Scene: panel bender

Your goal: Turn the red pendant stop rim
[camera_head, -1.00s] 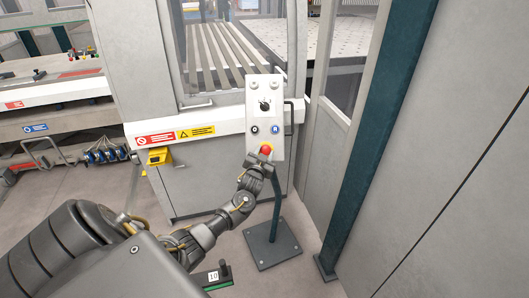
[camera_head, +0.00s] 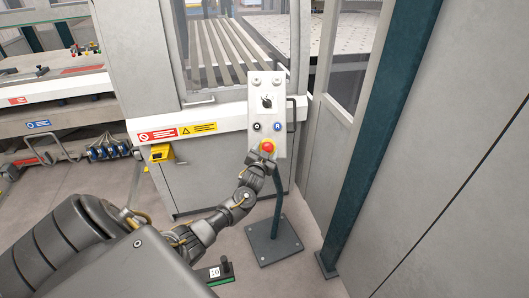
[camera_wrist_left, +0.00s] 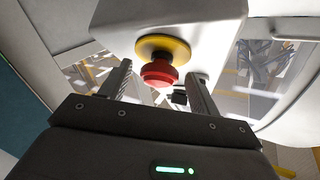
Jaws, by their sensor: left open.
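The red stop button (camera_head: 267,146) with its yellow collar sits low on the front of a pale pendant box (camera_head: 266,103). In the left wrist view the red rim (camera_wrist_left: 158,73) stands out below the yellow collar (camera_wrist_left: 163,46). My left gripper (camera_head: 262,157) is open right at the button. In the wrist view its two fingers are on either side of the red rim, with gaps showing, and I cannot tell how deep it sits between them. My right gripper is not in view.
The pendant stands on a dark post with a square foot (camera_head: 273,241). A black knob (camera_head: 266,101) and small buttons are above the stop. The machine cabinet (camera_head: 205,172) is behind, and a teal post (camera_head: 382,130) and grey panel rise to the right.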

